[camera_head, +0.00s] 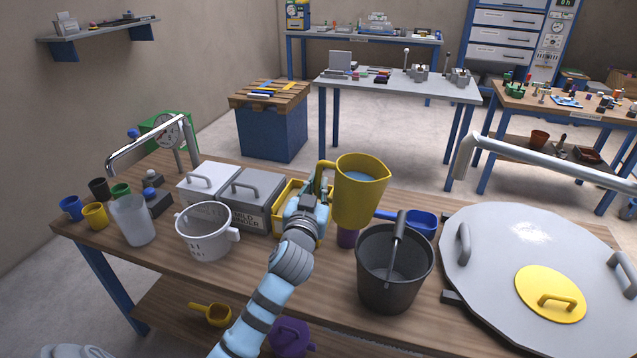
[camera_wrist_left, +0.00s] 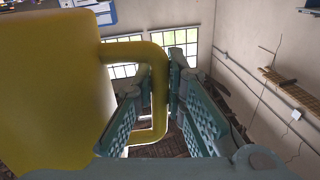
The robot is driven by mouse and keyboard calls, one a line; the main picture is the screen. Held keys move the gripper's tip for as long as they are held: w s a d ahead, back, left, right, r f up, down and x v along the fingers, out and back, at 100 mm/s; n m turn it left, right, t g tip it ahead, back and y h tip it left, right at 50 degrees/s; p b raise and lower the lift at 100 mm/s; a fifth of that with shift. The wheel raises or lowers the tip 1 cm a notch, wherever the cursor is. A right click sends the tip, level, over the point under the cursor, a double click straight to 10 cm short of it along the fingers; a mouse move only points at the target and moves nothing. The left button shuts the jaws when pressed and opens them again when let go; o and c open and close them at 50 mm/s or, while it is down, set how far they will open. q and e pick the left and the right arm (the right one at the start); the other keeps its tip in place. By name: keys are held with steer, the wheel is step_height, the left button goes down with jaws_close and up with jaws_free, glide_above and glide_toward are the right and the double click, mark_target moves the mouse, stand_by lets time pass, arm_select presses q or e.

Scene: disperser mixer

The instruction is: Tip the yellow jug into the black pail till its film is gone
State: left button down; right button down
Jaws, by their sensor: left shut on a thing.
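The yellow jug (camera_head: 360,202) is held up nearly upright above the bench, behind and to the left of the black pail's rim. Bluish liquid shows inside its mouth. My left gripper (camera_head: 317,193) is shut on the jug's handle. In the left wrist view the jug (camera_wrist_left: 48,95) fills the left side, and its handle passes between the fingers of my left gripper (camera_wrist_left: 163,95). My right gripper is not in view.
A big grey round lid (camera_head: 490,255) with a yellow hatch (camera_head: 550,294) lies right of the pail. A blue scoop (camera_head: 420,221) is behind the pail. A white strainer (camera_head: 206,236), a clear beaker (camera_head: 132,222) and grey bins (camera_head: 248,200) stand to the left.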

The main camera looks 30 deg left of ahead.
mark_target(320, 169)
arm_select(q)
step_height(320, 169, up, 5)
steer(key=m+t+p, duration=0.1)
steer(key=m+p, duration=0.1)
steer(key=m, duration=0.3)
steer(key=m+t+h+p, duration=0.1)
steer(key=m+p, duration=0.2)
steer(key=m, duration=0.2)
steer(key=shift+a+r+m+p, duration=0.15)
steer(key=shift+m+p, duration=0.2)
steer(key=shift+m, duration=0.05)
steer(key=shift+d+m+h, duration=0.4)
steer(key=shift+d+m, duration=0.25)
steer(key=shift+m, duration=0.55)
steer(key=m, duration=0.1)
steer(key=d+m, duration=0.1)
steer(key=d+m+p, duration=0.1)
steer(key=shift+w+d+f+t+h, duration=0.2)
steer(key=shift+w+t+h, duration=0.1)
steer(key=shift+t, duration=0.1)
steer(key=shift+w+d+r+m+h+p, duration=0.1)
steer(key=shift+d+m+h+p, duration=0.2)
steer(key=shift+d+m, duration=0.55)
steer(key=shift+w+d+f+m+h+p, duration=0.15)
steer(key=shift+d+m+p, duration=0.2)
steer(key=shift+d+m, duration=0.55)
steer(key=shift+w+d+r+m+h+p, duration=0.15)
steer(key=shift+d+m+h+p, duration=0.15)
steer(key=shift+d+m, duration=0.55)
steer(key=shift+a, duration=0.15)
